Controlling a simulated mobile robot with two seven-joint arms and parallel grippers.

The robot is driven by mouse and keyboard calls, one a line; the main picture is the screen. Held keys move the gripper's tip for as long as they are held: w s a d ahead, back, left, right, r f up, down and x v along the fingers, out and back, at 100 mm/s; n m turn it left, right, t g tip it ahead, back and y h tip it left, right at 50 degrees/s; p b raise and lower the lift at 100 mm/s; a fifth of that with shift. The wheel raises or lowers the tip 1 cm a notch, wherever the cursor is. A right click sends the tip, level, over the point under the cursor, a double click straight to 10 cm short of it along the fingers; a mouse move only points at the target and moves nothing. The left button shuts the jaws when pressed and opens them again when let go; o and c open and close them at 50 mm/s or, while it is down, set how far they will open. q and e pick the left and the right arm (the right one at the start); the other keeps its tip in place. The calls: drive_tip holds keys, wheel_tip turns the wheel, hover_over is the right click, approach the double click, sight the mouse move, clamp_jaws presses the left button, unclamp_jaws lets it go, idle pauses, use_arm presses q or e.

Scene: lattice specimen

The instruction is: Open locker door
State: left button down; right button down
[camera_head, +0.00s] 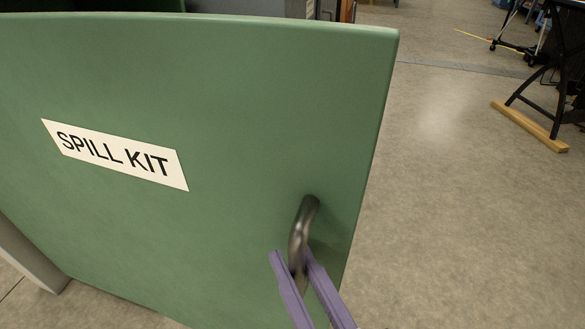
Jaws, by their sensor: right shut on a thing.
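The green locker door (230,90) fills the left and middle of the head view, with a white "SPILL KIT" label (115,155). It stands at an angle, and a dark green part of the locker (90,5) shows behind its top edge at the upper left. A dark metal bar handle (303,225) is near the door's right edge. My right gripper (293,256) has its two purple fingers on either side of the handle's lower part, shut on it. The handle's lower end is partly hidden by the fingers. My left gripper is not in view.
Speckled floor (440,200) lies clear to the right of the door. A black stand with a wooden foot (530,125) is at the upper right. A pale grey post or panel edge (30,258) shows at the lower left, beside the door.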

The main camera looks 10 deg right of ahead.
drive_tip(key=shift+s+a+f, duration=0.1)
drive_tip(key=shift+s+a, duration=0.15)
drive_tip(key=shift+s, duration=0.1)
drive_tip(key=c, duration=0.8)
unclamp_jaws()
drive_tip(key=shift+w, duration=0.1)
drive_tip(key=p+v, duration=0.1)
drive_tip(key=v, duration=0.9)
drive_tip(key=shift+p, duration=0.3)
